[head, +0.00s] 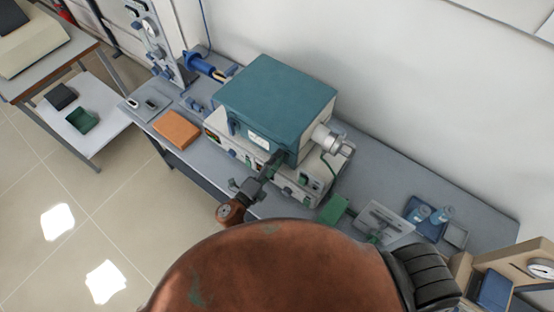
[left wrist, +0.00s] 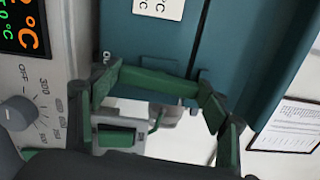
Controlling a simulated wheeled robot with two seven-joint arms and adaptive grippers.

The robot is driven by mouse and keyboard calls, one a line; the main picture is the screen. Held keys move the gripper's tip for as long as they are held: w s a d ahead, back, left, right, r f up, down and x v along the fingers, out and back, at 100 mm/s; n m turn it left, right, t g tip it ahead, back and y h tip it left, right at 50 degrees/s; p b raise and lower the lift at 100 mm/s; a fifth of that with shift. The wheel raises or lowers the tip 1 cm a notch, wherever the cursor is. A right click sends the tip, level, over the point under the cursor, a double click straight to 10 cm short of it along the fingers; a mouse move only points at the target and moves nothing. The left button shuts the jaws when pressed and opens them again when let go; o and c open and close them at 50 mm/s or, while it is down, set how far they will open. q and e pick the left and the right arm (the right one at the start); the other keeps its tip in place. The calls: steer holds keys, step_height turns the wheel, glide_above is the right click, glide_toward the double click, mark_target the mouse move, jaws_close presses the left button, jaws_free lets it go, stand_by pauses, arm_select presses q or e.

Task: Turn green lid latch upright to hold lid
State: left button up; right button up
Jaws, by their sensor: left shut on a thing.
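The muffle furnace has a teal lid (head: 277,92) over a pale body with a front panel. My left gripper (head: 277,159) is at the front of the furnace, just below the lid's front edge. In the left wrist view, a green bar (left wrist: 158,82), which looks like the lid latch, spans between the fingers beside the teal lid (left wrist: 235,55). The left gripper is shut on it. The bar lies along the line from panel to lid, so it looks about upright. In the head view the gripper hides the latch. My right gripper is not clearly seen.
The wrist view shows a knob (left wrist: 16,112) and a green rocker switch (left wrist: 116,137) close by. A metal cylinder (head: 330,140) juts from the furnace's right side. An orange block (head: 177,130) lies left; a green box (head: 334,209) and blue tray (head: 427,222) stand right.

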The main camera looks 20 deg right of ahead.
arm_select(q)
steer(key=shift+w+a+r+n, duration=0.1)
steer(key=shift+w+n, duration=0.05)
steer(key=shift+n, duration=0.45)
steer(key=o, duration=1.2)
steer(key=shift+c, duration=0.2)
steer(key=v, duration=1.2)
